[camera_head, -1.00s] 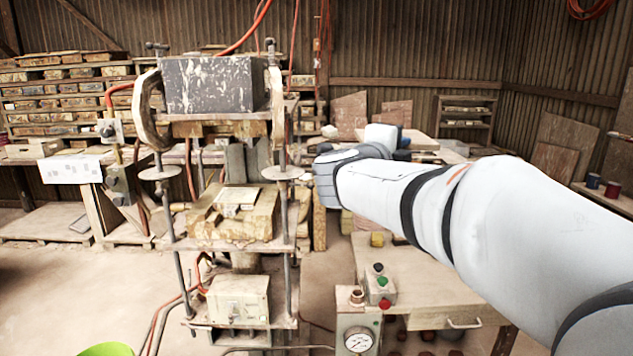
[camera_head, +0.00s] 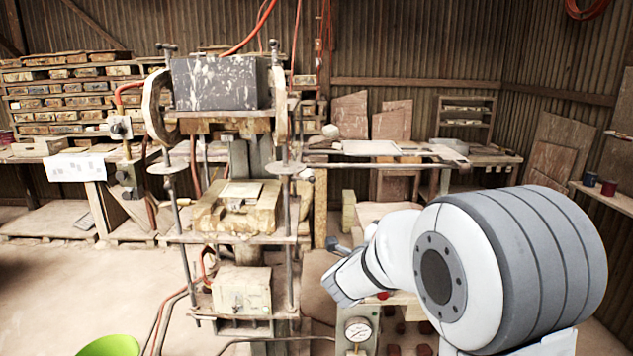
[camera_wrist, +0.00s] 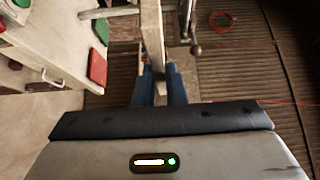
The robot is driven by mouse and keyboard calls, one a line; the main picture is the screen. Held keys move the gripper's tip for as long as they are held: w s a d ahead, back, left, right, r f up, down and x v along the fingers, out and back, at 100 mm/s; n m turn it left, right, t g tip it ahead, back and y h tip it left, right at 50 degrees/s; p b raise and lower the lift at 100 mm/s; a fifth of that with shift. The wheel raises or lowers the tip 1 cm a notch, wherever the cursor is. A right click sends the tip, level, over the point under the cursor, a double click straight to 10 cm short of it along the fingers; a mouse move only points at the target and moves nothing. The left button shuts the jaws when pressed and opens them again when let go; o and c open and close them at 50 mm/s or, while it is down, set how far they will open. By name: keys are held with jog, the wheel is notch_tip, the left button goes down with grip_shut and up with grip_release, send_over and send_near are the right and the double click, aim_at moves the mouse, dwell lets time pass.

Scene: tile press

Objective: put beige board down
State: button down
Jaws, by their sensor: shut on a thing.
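In the wrist view, my gripper (camera_wrist: 159,88) has blue fingers closed on a narrow pale beige board (camera_wrist: 152,30). The board shows edge-on and runs away from the fingers toward the top of the picture. Its far end is cut off by the frame, and its faces cannot be seen. In the head view, my arm is folded low at the right of the press, and the fingers and held board cannot be made out there.
A back bench (camera_head: 370,148) holds flat pieces. In the wrist view, a bench with a drawer (camera_wrist: 60,45) and a red block (camera_wrist: 97,67) lies left.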

jog(key=s+f+n+t+y, duration=0.1)
jog(key=s+f+n+y, duration=0.1)
jog(key=f, duration=0.7)
jog(key=s+a+f+n+t+y, duration=0.1)
jog(key=f+y, duration=0.4)
jog(key=f, duration=0.5)
jog(key=s+f+n+t+y, duration=0.1)
jog(key=s+f+n+y, duration=0.2)
jog(key=f, duration=0.7)
jog(key=shift+s+a+n+y, duration=0.15)
jog(key=shift+a+n+y, duration=0.2)
jog(key=shift+n, duration=0.25)
